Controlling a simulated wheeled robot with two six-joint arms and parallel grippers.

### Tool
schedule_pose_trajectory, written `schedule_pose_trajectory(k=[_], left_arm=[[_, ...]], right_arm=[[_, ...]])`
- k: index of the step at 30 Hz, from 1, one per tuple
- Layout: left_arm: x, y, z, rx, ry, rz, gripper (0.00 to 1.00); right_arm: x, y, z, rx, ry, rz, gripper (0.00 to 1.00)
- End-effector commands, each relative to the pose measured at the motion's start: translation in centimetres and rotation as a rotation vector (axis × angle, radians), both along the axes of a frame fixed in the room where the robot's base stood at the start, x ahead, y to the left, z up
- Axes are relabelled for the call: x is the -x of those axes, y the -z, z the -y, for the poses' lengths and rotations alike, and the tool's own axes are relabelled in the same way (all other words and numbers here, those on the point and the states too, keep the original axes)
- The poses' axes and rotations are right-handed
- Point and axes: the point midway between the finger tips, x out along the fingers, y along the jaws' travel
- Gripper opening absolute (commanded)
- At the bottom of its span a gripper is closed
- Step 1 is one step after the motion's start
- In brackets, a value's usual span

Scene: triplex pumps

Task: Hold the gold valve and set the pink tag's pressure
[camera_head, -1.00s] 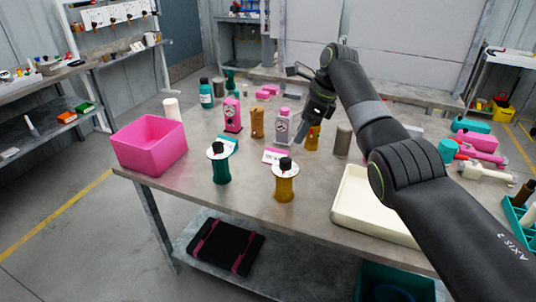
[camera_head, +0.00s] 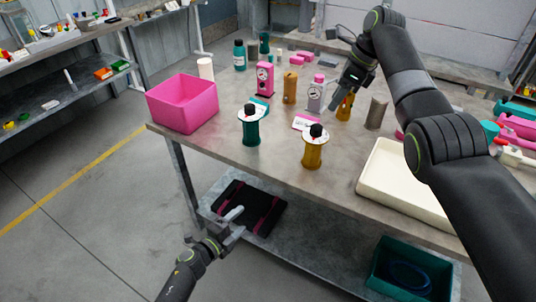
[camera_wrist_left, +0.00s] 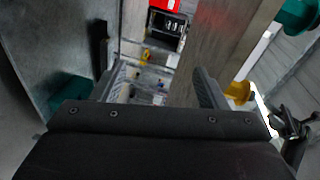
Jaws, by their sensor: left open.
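The gold valve (camera_head: 312,153) stands upright near the table's front edge, with a white dial and black knob on top. The pink tag (camera_head: 304,122) lies just behind it. A teal valve (camera_head: 251,130) stands to its left with a teal tag (camera_head: 262,106) behind. My left gripper (camera_head: 232,222) is open and empty, low in front of the table and left of the gold valve. In the left wrist view its fingers (camera_wrist_left: 160,85) are apart, with a gold part (camera_wrist_left: 238,92) beyond the right finger. My right gripper (camera_head: 338,100) hangs by a gold cylinder (camera_head: 345,110); its fingertips are unclear.
A pink bin (camera_head: 182,105) sits at the table's left corner and a cream tray (camera_head: 400,185) at the front right. Several bottles and pump bodies stand behind the valves. A black folder (camera_head: 250,207) and teal crate (camera_head: 405,270) are below the tabletop.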

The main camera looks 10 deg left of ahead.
Motion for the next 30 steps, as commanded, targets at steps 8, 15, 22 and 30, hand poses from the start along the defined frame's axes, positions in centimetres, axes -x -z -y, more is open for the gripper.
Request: schedule_pose_trajectory(k=[8,15,22,30], left_arm=[[-3.5,-11.4,6.1,-0.431,0.349,0.385,0.67],[-4.4,-18.1,9.1,-0.864,0.565,0.632,0.67],[-5.1,-22.6,9.4,-1.261,0.677,0.754,0.67],[-5.5,-25.0,8.6,-1.490,0.708,0.776,0.67]], right_arm=[[0.0,0.0,0.0,0.000,0.000,0.000,0.36],[0.0,0.0,0.0,0.000,0.000,0.000,0.36],[0.0,0.0,0.0,0.000,0.000,0.000,0.36],[0.0,0.0,0.0,0.000,0.000,0.000,0.36]])
